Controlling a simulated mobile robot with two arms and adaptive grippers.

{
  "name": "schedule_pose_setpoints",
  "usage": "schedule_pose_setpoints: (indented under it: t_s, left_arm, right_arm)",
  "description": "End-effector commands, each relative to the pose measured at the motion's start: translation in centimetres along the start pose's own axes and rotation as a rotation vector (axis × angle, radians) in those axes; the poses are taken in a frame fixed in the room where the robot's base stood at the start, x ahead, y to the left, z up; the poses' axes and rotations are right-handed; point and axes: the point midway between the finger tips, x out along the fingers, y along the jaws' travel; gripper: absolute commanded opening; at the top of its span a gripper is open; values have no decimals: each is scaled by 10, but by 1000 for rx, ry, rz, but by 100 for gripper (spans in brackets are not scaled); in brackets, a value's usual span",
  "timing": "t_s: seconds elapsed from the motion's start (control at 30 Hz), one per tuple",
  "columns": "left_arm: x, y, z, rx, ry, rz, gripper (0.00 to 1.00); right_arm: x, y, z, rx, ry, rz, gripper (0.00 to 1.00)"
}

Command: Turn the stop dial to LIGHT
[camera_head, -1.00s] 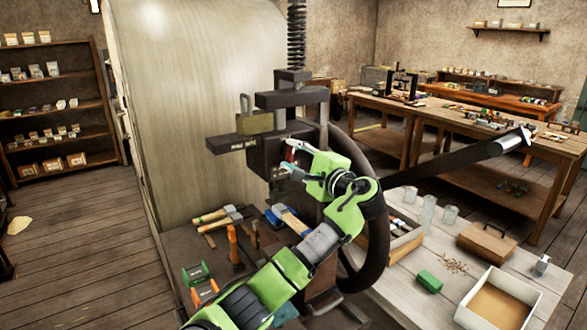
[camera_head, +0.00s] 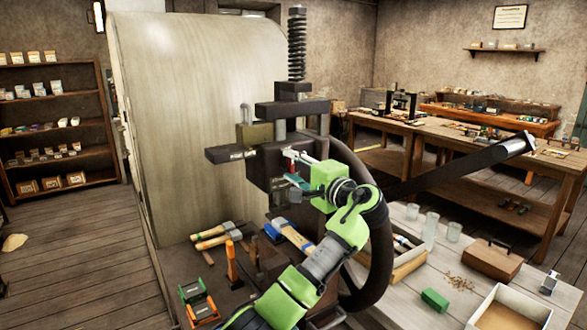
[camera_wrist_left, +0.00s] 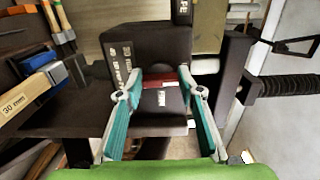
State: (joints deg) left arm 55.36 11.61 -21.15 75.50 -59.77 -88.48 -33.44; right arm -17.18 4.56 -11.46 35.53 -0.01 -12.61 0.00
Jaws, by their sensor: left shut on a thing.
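The press head is a dark block (camera_head: 262,168) with white labels on its faces, in the middle of the head view. My left gripper (camera_head: 289,168) is at its front right face. In the left wrist view, the stop dial shows as a dark round part with a red bar (camera_wrist_left: 160,82) and a small white label. The two teal fingers of my left gripper (camera_wrist_left: 160,80) close on the sides of the red bar. Other white labels stand on the block face (camera_wrist_left: 120,65) left of the dial, too small to read surely. My right gripper is not in view.
A large dark handwheel (camera_head: 380,255) stands right behind my left arm, with a long dark lever (camera_head: 460,163) reaching right. Hammers (camera_head: 292,236) and an orange-handled tool (camera_head: 231,264) lie or stand on the press bench below. A pale table with jars (camera_head: 430,225) is at the right.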

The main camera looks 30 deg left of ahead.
Motion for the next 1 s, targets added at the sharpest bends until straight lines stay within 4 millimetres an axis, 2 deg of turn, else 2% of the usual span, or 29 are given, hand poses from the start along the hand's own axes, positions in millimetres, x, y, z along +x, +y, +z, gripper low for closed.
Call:
schedule_pose_setpoints:
  t_s: [0.03, 0.07, 0.1, 0.13, 0.43, 0.57, 0.67, 1.0]
  left_arm:
    - [0, 1, 0, -2, -1, 3, 13]
    - [0, 1, 0, -2, -1, 3, 37]
    - [0, 1, 0, -1, -1, 3, 47]
    - [0, 1, 0, -1, -1, 3, 51]
    - [0, 1, 0, 0, 0, 1, 51]
    - [-7, 1, -1, 0, 2, 1, 51]
    - [-22, 0, -1, -1, 3, 1, 51]
    - [-93, 1, -1, -2, 3, 3, 51]
  right_arm:
    - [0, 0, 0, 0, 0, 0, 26]
    - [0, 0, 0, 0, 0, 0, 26]
    - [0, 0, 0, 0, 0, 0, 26]
    - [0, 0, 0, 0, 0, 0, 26]
    - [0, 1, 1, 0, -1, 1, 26]
    - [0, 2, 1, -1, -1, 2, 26]
    - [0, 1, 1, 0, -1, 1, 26]
    - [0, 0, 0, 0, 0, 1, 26]
